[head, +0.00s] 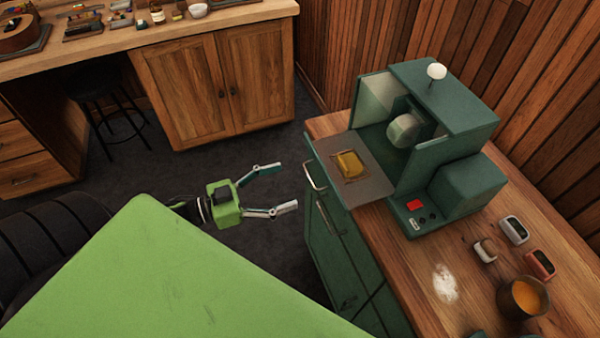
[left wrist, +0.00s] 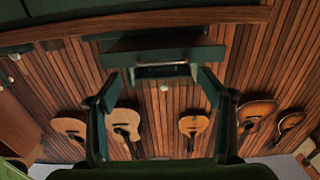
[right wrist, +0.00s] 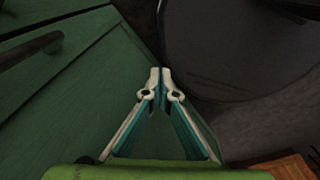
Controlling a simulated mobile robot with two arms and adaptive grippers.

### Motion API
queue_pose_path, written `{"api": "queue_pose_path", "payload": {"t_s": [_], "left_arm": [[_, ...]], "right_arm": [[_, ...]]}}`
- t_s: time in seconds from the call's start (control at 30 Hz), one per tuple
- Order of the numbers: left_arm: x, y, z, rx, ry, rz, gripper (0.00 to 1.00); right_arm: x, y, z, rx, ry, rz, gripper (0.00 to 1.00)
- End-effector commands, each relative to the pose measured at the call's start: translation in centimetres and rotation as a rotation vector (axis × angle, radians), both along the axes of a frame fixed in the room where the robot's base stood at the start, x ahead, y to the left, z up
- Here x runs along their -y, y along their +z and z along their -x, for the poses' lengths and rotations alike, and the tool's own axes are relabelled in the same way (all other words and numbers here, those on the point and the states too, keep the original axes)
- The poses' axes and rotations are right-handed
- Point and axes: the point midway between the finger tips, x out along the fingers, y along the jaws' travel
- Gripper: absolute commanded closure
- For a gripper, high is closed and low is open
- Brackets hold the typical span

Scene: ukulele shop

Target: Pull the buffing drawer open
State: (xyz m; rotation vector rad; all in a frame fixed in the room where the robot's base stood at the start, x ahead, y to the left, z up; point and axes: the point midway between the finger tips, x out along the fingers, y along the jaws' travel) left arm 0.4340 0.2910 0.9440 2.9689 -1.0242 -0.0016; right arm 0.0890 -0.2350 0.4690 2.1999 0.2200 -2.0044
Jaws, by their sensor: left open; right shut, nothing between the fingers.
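In the head view a green buffing machine (head: 440,110) stands on the wooden bench. A grey plate with a yellow block (head: 349,163) extends from it towards the bench's left end. Below the plate is a green front with a silver bar handle (head: 315,177); I cannot tell whether this front stands out from the cabinet. My left gripper (head: 286,187) is open and empty, to the left of the handle and apart from it, fingers pointing towards it. Its spread fingers also show in the left wrist view (left wrist: 158,85). My right gripper (right wrist: 160,75) is shut and empty beside a green panel.
The green cabinet (head: 335,250) below the bench has further handles. A mug (head: 523,297) and small boxes lie on the bench. A wooden cupboard (head: 215,85) and a dark stool (head: 105,100) stand at the back left. Open floor lies between. Guitars (left wrist: 193,124) hang on the wall.

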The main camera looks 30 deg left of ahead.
Motion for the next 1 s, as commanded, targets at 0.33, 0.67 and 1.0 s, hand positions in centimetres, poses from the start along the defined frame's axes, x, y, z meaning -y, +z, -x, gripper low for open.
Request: {"api": "queue_pose_path", "payload": {"t_s": [0.33,0.67,1.0], "left_arm": [[-2.5,0.0,3.2,0.000,-0.001,-0.001,0.26],[-2.6,0.0,3.3,0.001,0.000,-0.001,0.26],[-3.1,-1.2,3.1,-0.014,0.029,-0.010,0.26]], "right_arm": [[0.0,0.0,0.0,0.000,0.000,-0.001,1.00],[-0.1,0.0,0.0,0.000,0.000,-0.001,1.00],[-0.1,-0.1,0.0,0.000,0.000,-0.001,1.00]]}}
